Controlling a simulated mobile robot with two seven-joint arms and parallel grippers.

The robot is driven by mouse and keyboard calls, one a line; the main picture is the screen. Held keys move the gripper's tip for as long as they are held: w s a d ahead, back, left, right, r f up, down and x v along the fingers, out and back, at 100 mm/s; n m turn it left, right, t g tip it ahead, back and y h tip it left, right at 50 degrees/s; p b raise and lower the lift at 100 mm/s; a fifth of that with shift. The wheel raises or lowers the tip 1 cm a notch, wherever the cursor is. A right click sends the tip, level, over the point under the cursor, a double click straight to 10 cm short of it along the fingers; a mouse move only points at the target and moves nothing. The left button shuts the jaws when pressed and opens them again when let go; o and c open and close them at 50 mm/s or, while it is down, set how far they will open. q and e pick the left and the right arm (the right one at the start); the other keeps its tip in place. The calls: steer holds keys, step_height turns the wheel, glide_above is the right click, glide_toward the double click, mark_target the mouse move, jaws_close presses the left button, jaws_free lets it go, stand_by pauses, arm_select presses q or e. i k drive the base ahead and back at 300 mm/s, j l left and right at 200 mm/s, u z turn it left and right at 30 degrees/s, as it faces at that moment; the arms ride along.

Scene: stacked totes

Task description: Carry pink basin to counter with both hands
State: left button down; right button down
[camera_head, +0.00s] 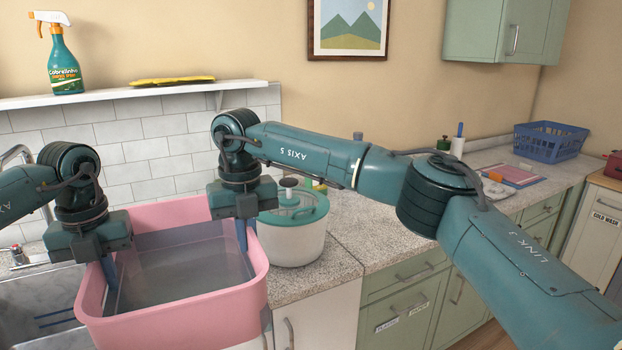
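The pink basin (172,307) is at the lower left, in front of the sink and the counter's left end. Its whole front wall shows above the sink rim, so it looks raised; its underside is hidden. Its inside looks grey, perhaps with water. My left gripper (108,268) is at its left wall and my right gripper (242,236) at its right wall, both pointing down. Each shows a blue finger inside the rim; the outer fingers are hidden. Both appear shut on the walls. The speckled counter (338,263) runs right from the sink.
A white pot with a green lid (293,237) stands on the counter close to the basin's right side. The metal sink (38,297) is at left. A blue basket (549,141) and a pink-edged board (513,174) lie farther right. Bare counter shows right of the pot.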

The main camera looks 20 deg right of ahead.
mark_target(378, 220)
steer(key=k+z, duration=0.25)
steer(key=l+z, duration=0.1)
steer(key=z, duration=2.55)
steer(key=i+j, duration=1.05)
steer(key=j, duration=0.15)
